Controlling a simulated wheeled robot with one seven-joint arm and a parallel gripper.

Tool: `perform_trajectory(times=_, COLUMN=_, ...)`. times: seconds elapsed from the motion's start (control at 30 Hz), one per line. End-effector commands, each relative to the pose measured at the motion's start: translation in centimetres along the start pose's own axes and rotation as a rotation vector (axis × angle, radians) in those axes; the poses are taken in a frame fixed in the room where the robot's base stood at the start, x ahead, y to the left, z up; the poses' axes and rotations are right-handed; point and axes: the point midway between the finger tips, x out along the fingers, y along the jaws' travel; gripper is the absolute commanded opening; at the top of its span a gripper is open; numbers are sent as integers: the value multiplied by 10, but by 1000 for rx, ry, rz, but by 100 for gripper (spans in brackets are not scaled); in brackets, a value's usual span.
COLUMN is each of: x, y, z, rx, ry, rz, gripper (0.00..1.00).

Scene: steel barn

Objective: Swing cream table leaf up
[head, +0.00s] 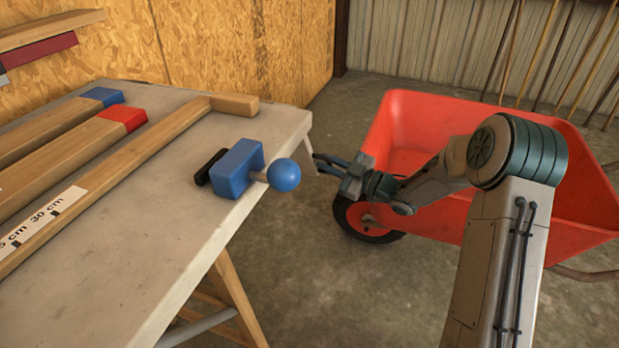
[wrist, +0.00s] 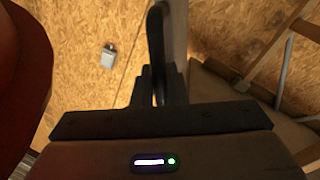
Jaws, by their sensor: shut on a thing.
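The cream table leaf (head: 309,158) shows in the head view as a narrow pale strip at the far right corner of the workbench, hanging below the top. Most of it is hidden by the bench.
The workbench top (head: 150,285) holds wooden bars, a ruler and a blue block with a round blue knob (head: 284,175) near its right edge. A red wheelbarrow (head: 420,130) stands behind and under my arm. Wooden trestle legs (head: 238,300) stand below the bench. Bare floor lies between.

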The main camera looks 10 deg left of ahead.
Motion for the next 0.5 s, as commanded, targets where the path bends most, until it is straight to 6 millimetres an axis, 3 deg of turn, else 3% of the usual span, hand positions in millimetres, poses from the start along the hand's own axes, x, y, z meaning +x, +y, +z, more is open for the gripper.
perform_trajectory(times=0.47, x=-6, y=10, z=2, rx=-19, ry=-2, rz=13, gripper=0)
perform_trajectory(times=0.5, x=-5, y=10, z=2, rx=-19, ry=-2, rz=12, gripper=21)
